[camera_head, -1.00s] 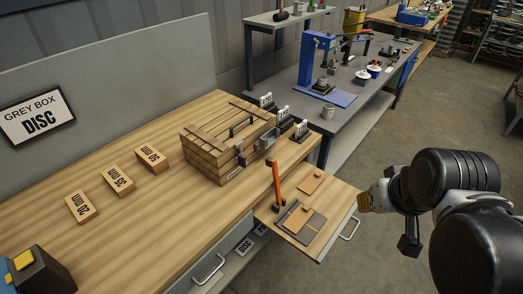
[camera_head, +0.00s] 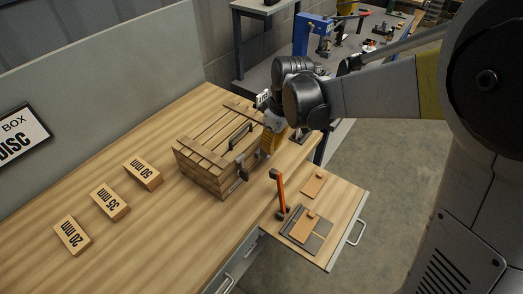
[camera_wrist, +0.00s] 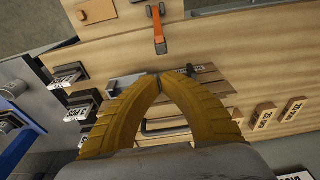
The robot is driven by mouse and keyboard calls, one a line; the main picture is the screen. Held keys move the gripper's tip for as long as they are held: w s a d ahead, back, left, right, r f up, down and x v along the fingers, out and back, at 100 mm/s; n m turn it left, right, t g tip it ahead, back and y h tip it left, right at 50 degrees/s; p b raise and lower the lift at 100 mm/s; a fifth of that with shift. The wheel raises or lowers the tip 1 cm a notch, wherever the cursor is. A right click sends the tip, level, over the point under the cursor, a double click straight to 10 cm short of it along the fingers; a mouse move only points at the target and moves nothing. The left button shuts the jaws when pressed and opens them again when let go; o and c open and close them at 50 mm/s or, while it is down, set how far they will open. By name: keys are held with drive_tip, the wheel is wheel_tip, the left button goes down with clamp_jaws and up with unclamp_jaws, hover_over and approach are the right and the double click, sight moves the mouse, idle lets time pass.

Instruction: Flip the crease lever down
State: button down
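The orange crease lever (camera_head: 279,187) stands upright at the left side of the pull-out board (camera_head: 338,208). It also shows at the top of the wrist view (camera_wrist: 158,28). Its foot is beside a dark plate (camera_head: 299,238) with a tan card on it. My gripper (camera_head: 268,152) has yellow fingers and is over the front right end of the wooden crate (camera_head: 207,176), behind the lever and apart from it. In the wrist view its fingertips (camera_wrist: 160,77) meet with nothing visible between them. My wrist hides part of the crate's right end.
Three wooden blocks (camera_head: 110,201) marked 20, 35 and 50 mm lie on the bench left of the crate. A small tan card (camera_head: 314,185) lies on the pull-out board. The bench front left of the board is clear. A drawer handle (camera_head: 357,233) juts from the board.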

drive_tip(key=shift+s+d, duration=0.1)
drive_tip(key=f+b, duration=0.1)
drive_tip(key=f, duration=0.2)
drive_tip(key=a+f+b, duration=0.1)
drive_tip(key=f, duration=0.2)
drive_tip(key=w+f+b, duration=0.1)
drive_tip(key=f, duration=0.3)
drive_tip(key=shift+a, duration=0.2)
drive_tip(key=shift+d+r, duration=0.1)
